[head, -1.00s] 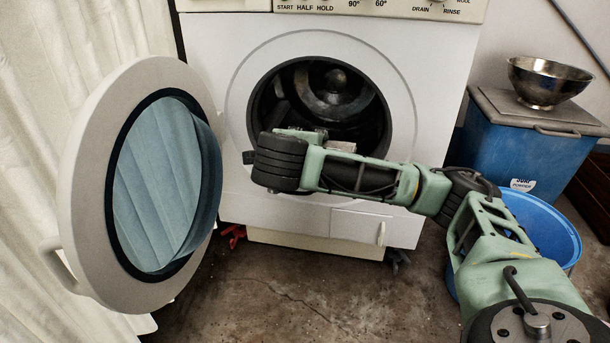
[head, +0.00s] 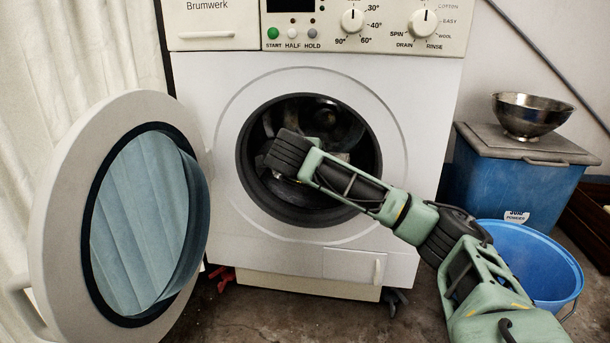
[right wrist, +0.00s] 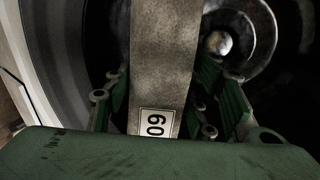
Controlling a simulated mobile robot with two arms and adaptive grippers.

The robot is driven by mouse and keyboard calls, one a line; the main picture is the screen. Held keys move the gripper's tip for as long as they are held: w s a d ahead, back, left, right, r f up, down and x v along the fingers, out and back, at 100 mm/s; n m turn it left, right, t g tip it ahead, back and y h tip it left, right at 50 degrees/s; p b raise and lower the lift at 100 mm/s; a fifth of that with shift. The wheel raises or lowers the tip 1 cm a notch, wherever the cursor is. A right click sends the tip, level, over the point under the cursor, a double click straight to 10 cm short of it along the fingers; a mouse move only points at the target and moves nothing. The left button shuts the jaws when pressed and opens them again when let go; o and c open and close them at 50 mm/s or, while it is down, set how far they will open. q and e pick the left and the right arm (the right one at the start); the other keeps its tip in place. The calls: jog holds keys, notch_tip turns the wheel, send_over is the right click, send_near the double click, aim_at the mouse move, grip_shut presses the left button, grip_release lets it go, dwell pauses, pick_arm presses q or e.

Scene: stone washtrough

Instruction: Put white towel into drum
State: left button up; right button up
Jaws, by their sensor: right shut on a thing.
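The drum (head: 335,118) is a dark round opening in the front of the white washing machine, and its door stands open. My right gripper (right wrist: 163,85) is at the drum mouth, its fingers pointing inward. In the right wrist view its green fingers are shut on a pale, greyish flat piece with a "60" label, seemingly the white towel (right wrist: 163,50). The towel stretches ahead into the dark drum (right wrist: 285,30). In the head view my wrist hides the fingertips and most of the towel. My left gripper is not in view.
The open round door (head: 62,215) stands left of the opening. A blue bucket (head: 535,262) is at the lower right. A blue bin (head: 500,185) with a metal bowl (head: 532,115) on its lid stands behind it. A pale curtain (head: 75,60) hangs at left.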

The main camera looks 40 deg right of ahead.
jog(key=w+d+f+p, duration=0.3)
jog(key=w+d+f, duration=0.1)
jog(key=w+d, duration=0.7)
jog(key=shift+w+d, duration=0.35)
jog(key=shift+d, duration=0.9)
jog(key=o, duration=1.3)
